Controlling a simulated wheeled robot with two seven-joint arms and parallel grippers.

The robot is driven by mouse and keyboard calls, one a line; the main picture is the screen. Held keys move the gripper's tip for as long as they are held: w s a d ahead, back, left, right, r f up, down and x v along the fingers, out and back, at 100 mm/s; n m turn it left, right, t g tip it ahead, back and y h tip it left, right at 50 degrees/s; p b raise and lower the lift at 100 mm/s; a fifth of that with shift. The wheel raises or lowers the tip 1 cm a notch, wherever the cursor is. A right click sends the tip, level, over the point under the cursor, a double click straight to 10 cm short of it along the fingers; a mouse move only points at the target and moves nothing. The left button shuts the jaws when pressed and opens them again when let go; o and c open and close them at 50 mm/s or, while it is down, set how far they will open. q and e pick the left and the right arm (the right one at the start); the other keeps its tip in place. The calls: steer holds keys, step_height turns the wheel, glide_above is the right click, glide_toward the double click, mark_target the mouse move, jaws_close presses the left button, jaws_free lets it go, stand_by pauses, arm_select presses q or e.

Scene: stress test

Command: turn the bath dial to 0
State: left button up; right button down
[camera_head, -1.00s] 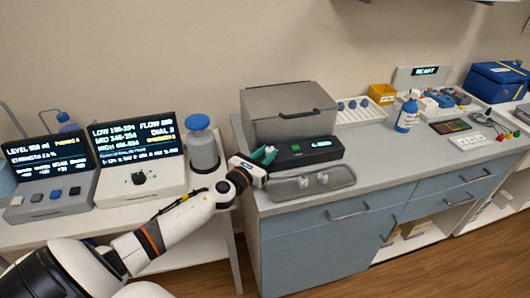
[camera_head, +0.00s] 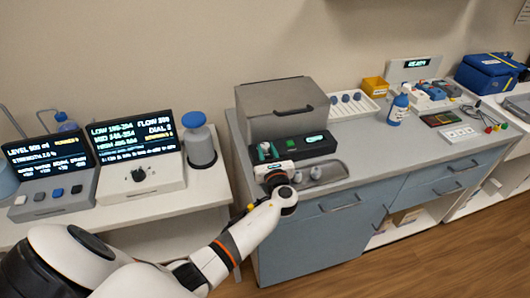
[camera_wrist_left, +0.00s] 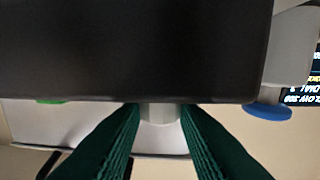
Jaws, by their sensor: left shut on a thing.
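My left gripper (camera_head: 268,152) is at the left end of the black control unit (camera_head: 306,146) that stands in front of the grey lidded bath (camera_head: 284,108). In the left wrist view its dark green fingers (camera_wrist_left: 160,118) close on a pale grey round piece, which I take to be the bath dial (camera_wrist_left: 160,113). The dial's marks and setting are hidden from both views. The unit has a small lit green display whose text is too small to read. My right gripper is not in view.
A tray (camera_head: 318,177) with small pale pieces lies in front of the unit, under my left wrist. On the left table stand a console with a black knob (camera_head: 138,174), its screen (camera_head: 137,137), and a blue-capped bottle (camera_head: 200,146). A blue-white bottle (camera_head: 398,108) stands farther right.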

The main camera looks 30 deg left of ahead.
arm_select(q)
steer(key=shift+w+d+n+g+y+b, duration=0.1)
steer(key=shift+n+g+y+b, duration=0.1)
steer(key=shift+n+g+y, duration=0.3)
steer(key=shift+w+d+n+g+y+b, duration=0.15)
steer(key=shift+n+g+y, duration=0.25)
steer(key=shift+g, duration=0.2)
steer(key=shift+a, duration=0.1)
steer(key=o, duration=1)
steer(key=shift+c, duration=0.2)
steer(key=b+v, duration=0.1)
steer(key=v, duration=1.1)
steer(key=shift+w, duration=0.1)
